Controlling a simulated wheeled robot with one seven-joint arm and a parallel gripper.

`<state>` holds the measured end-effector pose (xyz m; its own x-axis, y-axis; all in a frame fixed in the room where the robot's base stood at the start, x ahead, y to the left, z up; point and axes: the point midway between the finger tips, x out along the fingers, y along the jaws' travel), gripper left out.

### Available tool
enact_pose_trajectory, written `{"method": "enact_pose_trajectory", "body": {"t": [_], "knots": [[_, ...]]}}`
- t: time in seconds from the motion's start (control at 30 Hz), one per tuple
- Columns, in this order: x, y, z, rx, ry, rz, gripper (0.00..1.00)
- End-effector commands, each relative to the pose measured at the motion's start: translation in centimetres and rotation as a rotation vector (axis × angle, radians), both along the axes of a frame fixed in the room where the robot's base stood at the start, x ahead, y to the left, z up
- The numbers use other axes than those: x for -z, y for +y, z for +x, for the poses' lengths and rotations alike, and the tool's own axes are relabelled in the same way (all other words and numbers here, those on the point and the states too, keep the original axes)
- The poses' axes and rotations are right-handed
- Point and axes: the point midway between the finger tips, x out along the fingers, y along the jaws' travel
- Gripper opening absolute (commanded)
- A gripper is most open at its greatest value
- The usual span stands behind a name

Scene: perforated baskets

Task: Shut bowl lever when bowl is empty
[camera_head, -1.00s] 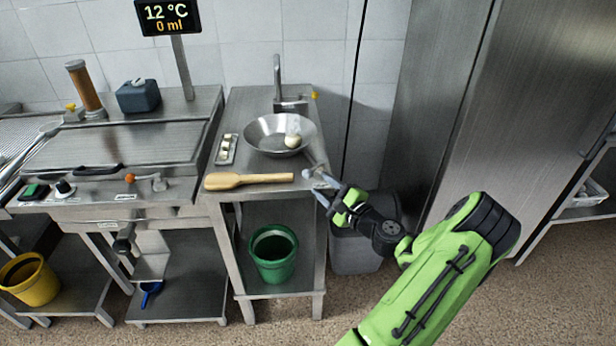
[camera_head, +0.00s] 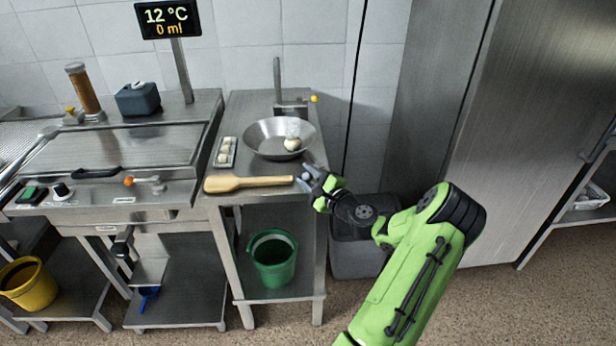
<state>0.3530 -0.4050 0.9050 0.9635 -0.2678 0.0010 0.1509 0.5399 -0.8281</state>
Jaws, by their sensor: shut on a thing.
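The metal bowl (camera_head: 258,143) sits on the steel side table under a tap. A pale round thing (camera_head: 292,144) with something whitish and see-through above it lies inside at the right. My gripper (camera_head: 303,182) is at the handle's end, in front of the bowl, and looks shut on that end. The fingertips are small and partly hidden. A lever with an orange knob (camera_head: 130,181) is on the front of the cooking pan at left. A small yellow knob (camera_head: 315,99) shows beside the tap.
A small tray with several pale pieces (camera_head: 226,153) lies left of the bowl. A green bucket (camera_head: 274,262) stands on the shelf below. A grey bin (camera_head: 358,252) stands under my arm.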

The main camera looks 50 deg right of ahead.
Motion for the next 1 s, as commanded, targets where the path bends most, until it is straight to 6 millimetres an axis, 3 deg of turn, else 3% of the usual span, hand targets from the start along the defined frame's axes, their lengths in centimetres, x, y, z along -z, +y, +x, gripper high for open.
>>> {"method": "enact_pose_trajectory", "body": {"t": [0.27,1.0], "knots": [[0.0,0.1,0.6,0.071,-0.002,0.006,0.04],[0.0,-0.8,2.7,0.494,0.001,0.003,0.03]]}}
